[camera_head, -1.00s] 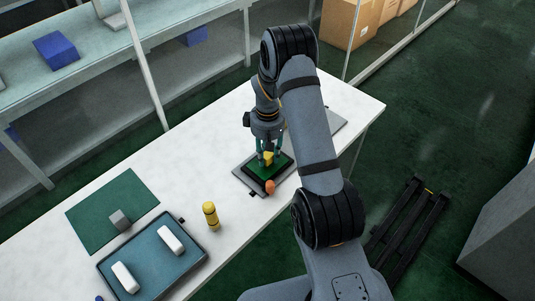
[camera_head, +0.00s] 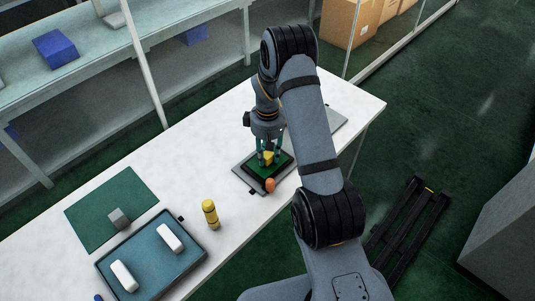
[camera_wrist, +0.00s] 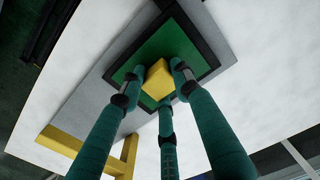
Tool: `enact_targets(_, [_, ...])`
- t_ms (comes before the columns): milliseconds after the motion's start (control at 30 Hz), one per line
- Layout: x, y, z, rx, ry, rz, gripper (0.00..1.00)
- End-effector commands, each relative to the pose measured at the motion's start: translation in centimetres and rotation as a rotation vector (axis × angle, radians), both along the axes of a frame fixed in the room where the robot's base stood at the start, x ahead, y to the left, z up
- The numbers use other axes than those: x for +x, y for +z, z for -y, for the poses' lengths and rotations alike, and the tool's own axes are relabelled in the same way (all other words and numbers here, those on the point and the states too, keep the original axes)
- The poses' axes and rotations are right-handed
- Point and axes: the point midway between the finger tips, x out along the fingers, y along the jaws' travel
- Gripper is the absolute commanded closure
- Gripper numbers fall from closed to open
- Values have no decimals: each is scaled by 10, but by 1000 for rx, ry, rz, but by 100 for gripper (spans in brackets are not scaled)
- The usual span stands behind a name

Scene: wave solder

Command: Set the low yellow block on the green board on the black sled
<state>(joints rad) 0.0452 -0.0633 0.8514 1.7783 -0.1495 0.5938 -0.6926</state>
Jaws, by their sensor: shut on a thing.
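The low yellow block (camera_wrist: 157,79) is between the fingertips of my gripper (camera_wrist: 154,88), which is shut on it. In the head view the block (camera_head: 267,157) shows between the fingers of my gripper (camera_head: 269,153), over the green board. The green board (camera_wrist: 178,40) lies in the black sled (camera_wrist: 207,37), inside its dark rim. The board also shows in the head view (camera_head: 281,166). I cannot tell whether the block touches the board. The fingers hide part of the block and board.
A grey plate (camera_head: 243,176) lies under the sled. An orange rounded object (camera_head: 270,185) stands at its near edge. A yellow cylinder (camera_head: 210,214) stands to the left. A blue tray (camera_head: 150,256) holds two white pieces. A grey block (camera_head: 119,218) is on a green mat (camera_head: 105,205).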

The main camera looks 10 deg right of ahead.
Motion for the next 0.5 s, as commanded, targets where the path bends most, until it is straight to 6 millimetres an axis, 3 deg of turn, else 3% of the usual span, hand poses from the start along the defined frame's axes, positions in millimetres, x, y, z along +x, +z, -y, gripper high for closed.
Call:
enact_targets(67, [0, -2, 0, 1, 0, 1, 100])
enact_targets(100, [0, -1, 0, 1, 0, 1, 66])
enact_targets(500, [0, -1, 0, 0, 0, 0, 47])
